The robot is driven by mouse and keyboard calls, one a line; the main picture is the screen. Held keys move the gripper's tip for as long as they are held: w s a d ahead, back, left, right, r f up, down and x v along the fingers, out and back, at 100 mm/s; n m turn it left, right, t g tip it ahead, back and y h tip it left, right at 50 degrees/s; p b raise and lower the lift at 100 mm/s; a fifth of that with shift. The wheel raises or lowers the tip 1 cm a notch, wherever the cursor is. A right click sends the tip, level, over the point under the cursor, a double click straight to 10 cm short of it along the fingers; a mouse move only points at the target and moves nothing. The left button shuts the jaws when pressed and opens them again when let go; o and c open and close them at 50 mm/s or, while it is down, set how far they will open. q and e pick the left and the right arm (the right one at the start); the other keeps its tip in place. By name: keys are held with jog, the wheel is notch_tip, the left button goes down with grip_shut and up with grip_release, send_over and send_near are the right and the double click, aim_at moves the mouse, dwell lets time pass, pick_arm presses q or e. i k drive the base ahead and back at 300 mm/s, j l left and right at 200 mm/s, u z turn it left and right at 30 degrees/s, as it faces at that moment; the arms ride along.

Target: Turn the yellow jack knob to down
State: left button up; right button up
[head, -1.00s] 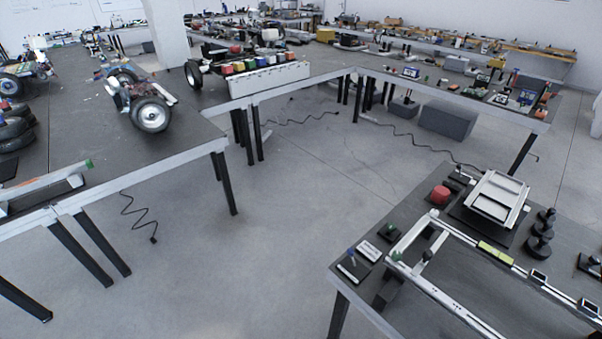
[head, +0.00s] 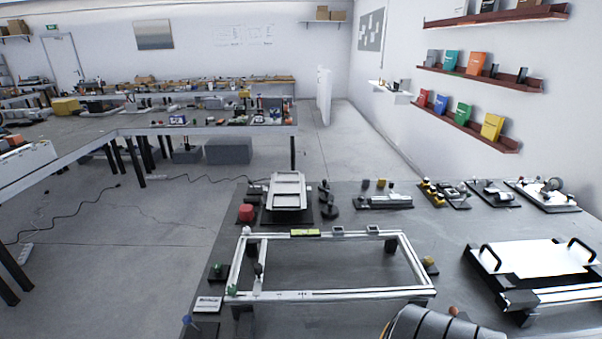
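A silver rectangular chassis frame (head: 335,295) lies on the dark workbench on the right side of the head view. A small yellow knob-like part (head: 430,262) sits by the frame's right side. It is too small to tell whether it is the jack knob or how it is turned. A green knob (head: 232,290) is at the frame's near left corner. Another small yellow piece (head: 381,183) stands at the back of the bench. Neither of my grippers is in view.
A white panel with black handles (head: 530,258) lies at the right. A dark ribbed rounded object (head: 440,324) is at the bottom edge. Open floor (head: 130,260) lies left of the bench.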

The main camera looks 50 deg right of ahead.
aim_at(428, 261)
jog(key=z, duration=2.7)
